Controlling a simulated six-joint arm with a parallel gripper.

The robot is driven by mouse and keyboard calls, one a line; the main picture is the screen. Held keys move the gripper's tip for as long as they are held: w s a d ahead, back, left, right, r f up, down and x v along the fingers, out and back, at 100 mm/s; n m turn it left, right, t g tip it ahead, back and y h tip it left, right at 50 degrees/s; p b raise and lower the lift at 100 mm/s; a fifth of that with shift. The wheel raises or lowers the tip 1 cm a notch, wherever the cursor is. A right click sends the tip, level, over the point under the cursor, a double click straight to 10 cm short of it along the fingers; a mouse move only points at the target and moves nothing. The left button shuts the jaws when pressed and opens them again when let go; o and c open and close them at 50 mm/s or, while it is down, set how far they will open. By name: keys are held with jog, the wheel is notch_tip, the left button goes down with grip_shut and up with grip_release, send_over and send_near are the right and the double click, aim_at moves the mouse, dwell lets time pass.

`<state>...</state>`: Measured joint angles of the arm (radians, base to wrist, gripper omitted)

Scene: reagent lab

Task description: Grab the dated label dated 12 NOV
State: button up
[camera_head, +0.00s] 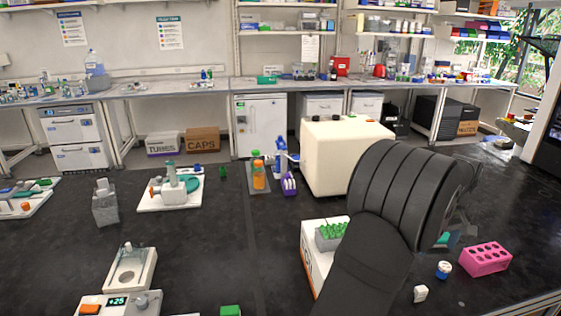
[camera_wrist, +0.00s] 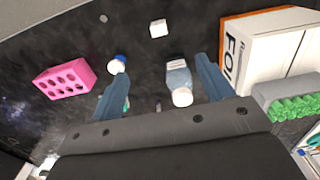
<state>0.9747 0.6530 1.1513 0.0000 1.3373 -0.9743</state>
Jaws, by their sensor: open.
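No date reading 12 NOV is legible in either view, so I cannot tell which item is the dated label. My gripper (camera_wrist: 160,68) is open, with its two blue-grey fingers apart above the dark bench. A small clear container with a white end (camera_wrist: 178,78) shows between the fingers, nearer the right one; a pale patch is on it, too small to read. A small white block (camera_wrist: 158,28) lies beyond the fingertips, and also shows in the head view (camera_head: 420,293). In the head view my arm hides most of my gripper.
A blue-and-white vial (camera_wrist: 117,64) is close to the left fingertip. A pink rack (camera_wrist: 64,78) lies farther left. A white box with orange edges (camera_wrist: 270,50) and a grey rack of green tubes (camera_wrist: 290,103) are at the right. A cream machine (camera_head: 340,158) stands behind my arm.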

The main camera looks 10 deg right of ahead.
jog(key=c, duration=0.5)
jog(key=n+h, duration=0.4)
jog(key=n, duration=1.4)
send_near(417, 289)
jog(key=x, duration=0.5)
jog(key=shift+w+a+f, duration=0.25)
jog(key=shift+f, duration=0.2)
jog(key=shift+h, duration=0.3)
jog(key=shift+s+d+x, duration=0.1)
jog(key=shift+s+x, duration=0.05)
jog(key=shift+x, duration=1.2)
jog(key=shift+s+d+x, duration=0.1)
jog(key=shift+d+x, duration=0.05)
jog(key=shift+x, duration=1.2)
